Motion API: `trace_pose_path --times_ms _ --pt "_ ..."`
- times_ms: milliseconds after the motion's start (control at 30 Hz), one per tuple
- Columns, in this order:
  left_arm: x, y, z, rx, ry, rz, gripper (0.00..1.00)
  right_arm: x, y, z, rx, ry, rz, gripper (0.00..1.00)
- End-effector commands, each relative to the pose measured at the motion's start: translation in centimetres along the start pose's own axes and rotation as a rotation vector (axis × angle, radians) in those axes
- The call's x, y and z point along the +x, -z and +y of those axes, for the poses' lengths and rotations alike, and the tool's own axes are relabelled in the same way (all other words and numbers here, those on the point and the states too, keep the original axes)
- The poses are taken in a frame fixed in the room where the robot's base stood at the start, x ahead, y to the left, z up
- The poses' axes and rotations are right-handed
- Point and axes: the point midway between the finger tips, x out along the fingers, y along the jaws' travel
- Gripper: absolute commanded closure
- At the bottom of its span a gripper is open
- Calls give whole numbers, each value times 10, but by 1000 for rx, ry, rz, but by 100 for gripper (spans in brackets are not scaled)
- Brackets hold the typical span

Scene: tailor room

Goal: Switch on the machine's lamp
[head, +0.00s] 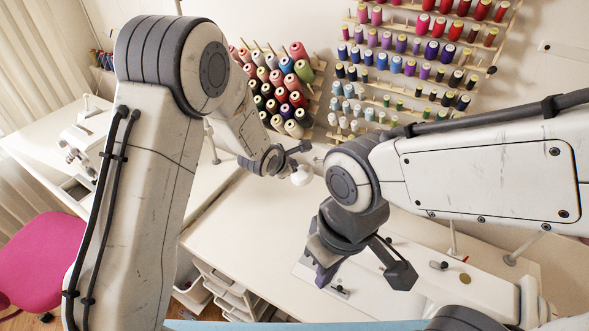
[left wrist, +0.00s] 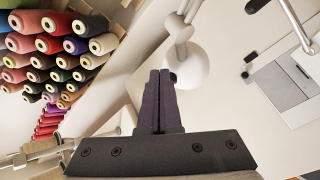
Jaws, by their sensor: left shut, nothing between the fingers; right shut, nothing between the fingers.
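A white lamp with a rounded head (head: 302,176) shows in the head view, close to my left gripper (head: 285,167). In the left wrist view the lamp head (left wrist: 187,66) and its white stem lie at the tips of my left gripper (left wrist: 161,74). Its dark fingers are together and empty. They overlap the edge of the lamp head in this view; I cannot tell whether they touch it. No switch can be made out. My right gripper (head: 325,274) is shut and empty above the white machine (head: 440,281) at the lower right, which my right arm partly hides.
Thread spools on a slanted rack (head: 275,88) stand behind the lamp, with more rows on the wall rack (head: 415,50). The white table (head: 235,225) has clear room at its middle. Another machine (head: 82,145) stands at left, near a pink chair (head: 40,262).

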Motion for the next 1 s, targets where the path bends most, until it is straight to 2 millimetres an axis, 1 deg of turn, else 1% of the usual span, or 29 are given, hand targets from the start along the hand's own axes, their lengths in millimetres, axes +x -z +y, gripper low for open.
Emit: trace_pose_path --times_ms 567,1000 --pt "0 0 0 0 0 0 100 0 0 0 0 0 0 100" --pt "6 5 -5 0 0 0 100 2 0 0 0 0 0 100"
